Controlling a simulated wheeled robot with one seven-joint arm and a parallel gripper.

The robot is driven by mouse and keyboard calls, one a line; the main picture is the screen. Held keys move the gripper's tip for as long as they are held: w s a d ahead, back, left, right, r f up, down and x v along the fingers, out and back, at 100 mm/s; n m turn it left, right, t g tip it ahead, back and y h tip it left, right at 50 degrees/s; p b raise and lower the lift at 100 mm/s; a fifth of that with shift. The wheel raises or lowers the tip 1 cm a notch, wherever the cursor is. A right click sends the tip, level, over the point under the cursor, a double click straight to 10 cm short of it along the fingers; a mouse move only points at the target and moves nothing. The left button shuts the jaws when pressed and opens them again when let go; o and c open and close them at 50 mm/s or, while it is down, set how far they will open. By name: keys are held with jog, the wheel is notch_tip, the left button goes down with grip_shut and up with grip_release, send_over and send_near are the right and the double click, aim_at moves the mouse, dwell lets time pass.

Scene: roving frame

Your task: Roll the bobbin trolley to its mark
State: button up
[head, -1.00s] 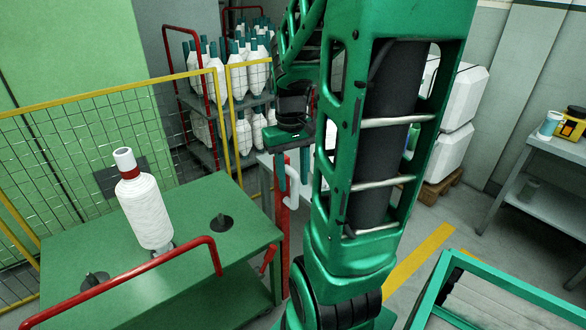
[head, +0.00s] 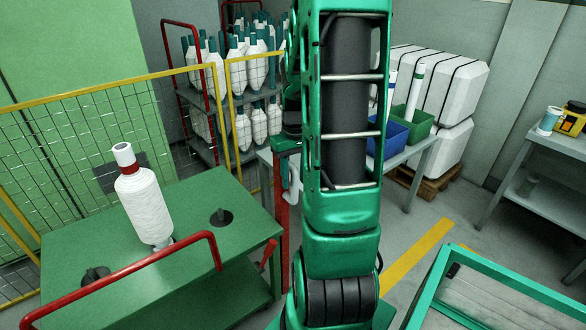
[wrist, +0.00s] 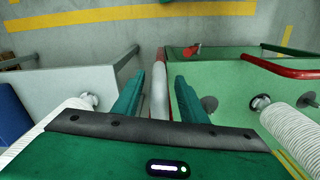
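The bobbin trolley (head: 190,220) is a green table on the left of the head view, with a white yarn bobbin (head: 146,207) upright on it. A red rail (head: 130,270) runs along its near side. A red post with a pale grip (head: 291,185) stands at its right side. My gripper (head: 288,160) is at this grip, partly hidden by my arm. In the wrist view, my gripper (wrist: 158,98) is open, its green fingers on either side of the red-and-pale bar (wrist: 159,85), with small gaps visible. Which floor marking is the trolley's mark is unclear.
A grey table (head: 425,165) with blue (head: 392,137) and green bins (head: 418,124) stands right of my arm. A yellow mesh fence (head: 95,140) stands behind the trolley. A yellow floor strip (head: 415,257) crosses open floor. A teal frame (head: 500,290) is at bottom right.

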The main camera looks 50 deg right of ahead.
aim_at(294, 191)
jog(key=shift+s+f, duration=0.1)
jog(key=shift+f, duration=2.85)
grip_shut()
jog(key=shift+a, duration=0.15)
jog(key=w+a, duration=0.3)
jog(key=a, duration=0.8)
jog(key=shift+a, duration=0.2)
jog(key=w+a, duration=0.2)
jog(key=a, duration=0.9)
jog(key=shift+w+a, duration=0.25)
jog(key=shift+w, duration=0.1)
dwell(1.4)
dwell(0.3)
